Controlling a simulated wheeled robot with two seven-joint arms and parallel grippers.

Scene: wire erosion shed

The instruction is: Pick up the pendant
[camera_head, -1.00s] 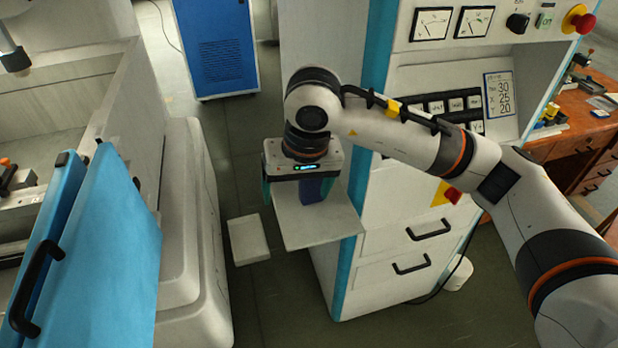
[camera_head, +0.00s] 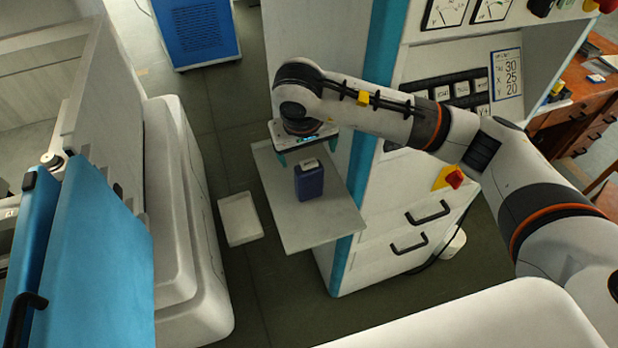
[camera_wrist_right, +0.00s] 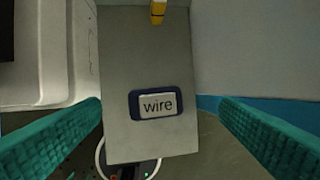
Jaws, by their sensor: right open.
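A small yellow thing (camera_wrist_right: 158,12) lies at the far end of the grey shelf (camera_wrist_right: 112,45), cut off by the top of the right wrist view; it may be the pendant, but I cannot tell. A dark blue box (camera_head: 309,182) with a pale top stands upright on the same shelf (camera_head: 300,232) in the head view. From above, the box (camera_wrist_right: 136,106) shows a label reading "wire". My left gripper is out of view.
The white machine cabinet (camera_head: 400,185) with drawers and a control panel stands right of the shelf. A pale tray (camera_head: 240,219) lies on the floor left of it. Blue panels (camera_head: 95,250) and a white machine fill the left.

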